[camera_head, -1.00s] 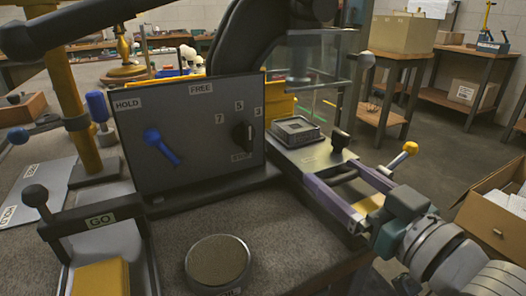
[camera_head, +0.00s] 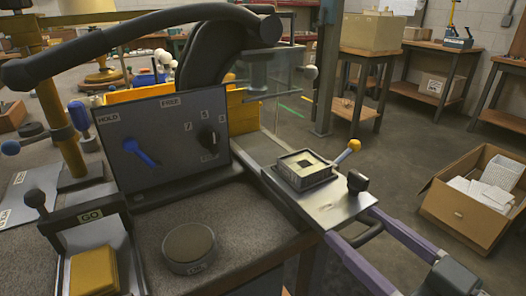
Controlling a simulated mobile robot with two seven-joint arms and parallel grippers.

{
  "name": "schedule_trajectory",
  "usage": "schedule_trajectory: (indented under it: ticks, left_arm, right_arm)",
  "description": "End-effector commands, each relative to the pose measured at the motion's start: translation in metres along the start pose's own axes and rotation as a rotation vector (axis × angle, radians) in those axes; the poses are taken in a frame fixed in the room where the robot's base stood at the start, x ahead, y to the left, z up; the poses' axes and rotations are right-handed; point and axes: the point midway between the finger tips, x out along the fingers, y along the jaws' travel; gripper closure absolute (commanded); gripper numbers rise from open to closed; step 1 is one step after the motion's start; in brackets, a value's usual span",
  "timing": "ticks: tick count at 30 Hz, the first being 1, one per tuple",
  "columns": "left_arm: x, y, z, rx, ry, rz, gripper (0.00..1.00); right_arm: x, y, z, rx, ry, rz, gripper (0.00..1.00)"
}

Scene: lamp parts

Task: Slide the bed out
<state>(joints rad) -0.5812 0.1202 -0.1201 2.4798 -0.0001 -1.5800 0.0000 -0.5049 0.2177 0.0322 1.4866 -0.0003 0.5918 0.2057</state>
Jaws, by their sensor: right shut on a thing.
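The bed (camera_head: 325,205) is a grey metal plate on the right side of the machine, drawn out beyond the panel's right edge and over the front edge of the bench. My left gripper is not in view.
A grey panel (camera_head: 165,140) with a blue lever and black dial stands left of the bed. A yellow-tipped lever (camera_head: 349,150) is close by the bed's right side. A round puck (camera_head: 189,245) lies on the bench. An open carton (camera_head: 465,210) is on the floor at right.

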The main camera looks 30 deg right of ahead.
Motion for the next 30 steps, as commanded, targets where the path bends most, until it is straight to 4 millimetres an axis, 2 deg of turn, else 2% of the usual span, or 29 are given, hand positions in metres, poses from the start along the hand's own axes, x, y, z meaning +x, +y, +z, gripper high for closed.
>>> schedule_trajectory:
  ticks: [14,15,18,26,30]
  left_arm:
    - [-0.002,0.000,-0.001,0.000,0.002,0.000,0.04]
    - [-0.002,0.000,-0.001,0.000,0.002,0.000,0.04]
    - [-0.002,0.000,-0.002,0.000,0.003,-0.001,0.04]
    - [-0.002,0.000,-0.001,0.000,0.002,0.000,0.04]
    - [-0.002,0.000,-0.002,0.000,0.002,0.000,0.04]
  right_arm:
    - [-0.006,-0.002,-0.002,0.002,0.009,-0.006,1.00]
    - [-0.006,-0.002,-0.002,0.002,0.009,-0.006,0.09]
    - [-0.006,-0.002,-0.002,0.002,0.007,-0.004,0.00]
    - [-0.008,-0.001,-0.001,0.001,0.003,-0.002,0.00]
    - [-0.026,-0.001,0.000,0.002,0.000,-0.002,0.00]
